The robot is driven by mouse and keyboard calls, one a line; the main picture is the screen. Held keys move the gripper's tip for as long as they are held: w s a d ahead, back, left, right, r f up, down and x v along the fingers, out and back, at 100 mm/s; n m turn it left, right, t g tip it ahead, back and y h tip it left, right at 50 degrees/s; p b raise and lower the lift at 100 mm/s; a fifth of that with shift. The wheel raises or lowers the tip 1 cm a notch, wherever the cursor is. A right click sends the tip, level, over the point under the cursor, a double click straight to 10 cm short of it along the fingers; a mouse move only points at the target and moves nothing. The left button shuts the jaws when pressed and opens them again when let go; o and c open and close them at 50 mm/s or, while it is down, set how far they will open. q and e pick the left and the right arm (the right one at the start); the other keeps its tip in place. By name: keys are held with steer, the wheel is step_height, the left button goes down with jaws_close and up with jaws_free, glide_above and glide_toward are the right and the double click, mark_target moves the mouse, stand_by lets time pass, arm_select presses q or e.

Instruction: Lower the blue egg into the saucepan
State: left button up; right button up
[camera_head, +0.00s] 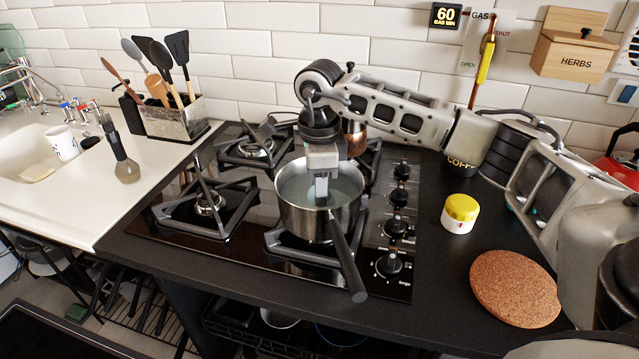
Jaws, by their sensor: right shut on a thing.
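The steel saucepan (290,222) stands on the front right burner of the hob, with its dark handle pointing toward the front right. Bluish water shows inside it. My right gripper (321,197) points straight down over the pan, with its fingertips within the pan's rim as seen from here. It is shut on the blue egg, which the fingers hide almost entirely. I cannot tell whether the egg touches the water. My left gripper is not in view.
A yellow-lidded jar (459,213) and a round cork mat (515,288) lie right of the hob. Control knobs (390,263) line its right side. A utensil holder (172,120) stands at the back left.

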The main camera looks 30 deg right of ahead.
steer(key=shift+f+b, duration=0.4)
steer(key=shift+f, duration=0.25)
stand_by(0.6)
steer(key=o, duration=0.7)
steer(key=shift+o, duration=0.2)
steer(key=shift+r, duration=0.3)
step_height(320, 180, up, 15)
steer(key=p, duration=0.1)
steer(key=shift+r, duration=0.2)
